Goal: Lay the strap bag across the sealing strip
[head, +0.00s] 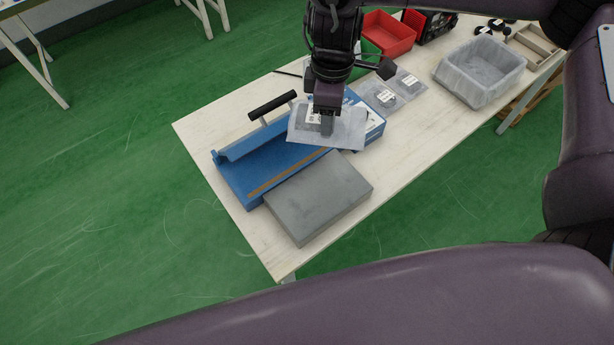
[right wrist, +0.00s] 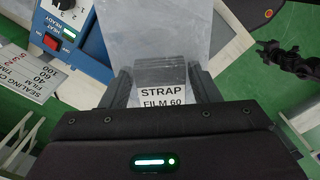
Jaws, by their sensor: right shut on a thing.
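The strap bag (head: 350,131) is a clear flat bag with a dark item and a white label. In the right wrist view the label on the strap bag (right wrist: 163,97) reads "STRAP FILM 60". My right gripper (head: 327,127) is shut on the bag and holds it above the right end of the blue sealer (head: 235,172). The sealing strip (head: 279,175) is a thin brown line along the sealer's front, left of and below the bag in the head view. The bag is apart from the strip. My left gripper is not in view.
A grey block (head: 320,198) stands along the sealer's front. The sealer's black handle (head: 272,105) is raised behind. Two more bags (head: 379,96) (head: 410,83) lie on the table (head: 425,135) beyond the sealer. A clear bin (head: 480,72) and red bin (head: 388,36) stand farther back.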

